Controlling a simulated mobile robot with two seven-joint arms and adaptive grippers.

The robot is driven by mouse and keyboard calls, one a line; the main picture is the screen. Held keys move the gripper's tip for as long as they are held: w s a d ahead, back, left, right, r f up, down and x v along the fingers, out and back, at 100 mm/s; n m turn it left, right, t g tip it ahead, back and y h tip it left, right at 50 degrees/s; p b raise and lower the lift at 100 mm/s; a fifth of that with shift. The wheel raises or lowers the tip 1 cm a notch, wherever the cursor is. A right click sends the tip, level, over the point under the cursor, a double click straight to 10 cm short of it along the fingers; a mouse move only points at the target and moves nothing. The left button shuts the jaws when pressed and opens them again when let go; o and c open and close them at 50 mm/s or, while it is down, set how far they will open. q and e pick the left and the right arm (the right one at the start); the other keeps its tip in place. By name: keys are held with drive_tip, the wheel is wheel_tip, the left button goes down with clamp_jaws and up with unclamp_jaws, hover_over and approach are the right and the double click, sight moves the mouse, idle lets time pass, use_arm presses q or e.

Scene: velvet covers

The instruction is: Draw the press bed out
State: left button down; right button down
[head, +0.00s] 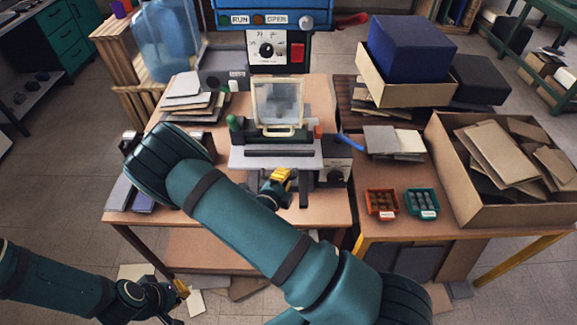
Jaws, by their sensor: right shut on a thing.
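The heat press has a blue head (272,20) with a dial panel, at the back of the left wooden table (325,212). The press bed (250,158) is a pale grey plate below the head, toward the table's front. A pale see-through frame (278,108) stands upright behind its dark front bar. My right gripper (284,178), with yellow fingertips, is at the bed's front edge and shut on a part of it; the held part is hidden. My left gripper (179,302) is low at the left, in front of the table, open and empty.
Stacked boards (190,100) lie left of the press. At the right, a blue box (412,45) sits in a carton, beside a large cardboard box (500,215) of sheets. Red (381,214) and teal (422,214) trays stand on the right table. My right arm crosses the table's front.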

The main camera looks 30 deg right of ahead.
drive_tip(key=s+a+p, duration=0.2)
drive_tip(key=s+a, duration=0.5)
drive_tip(key=s, duration=0.4)
drive_tip(key=shift+s, duration=0.25)
drive_tip(key=shift+f, duration=0.1)
drive_tip(key=c, duration=1)
unclamp_jaws()
drive_tip(key=v, duration=0.7)
drive_tip(key=shift+s+a, duration=0.2)
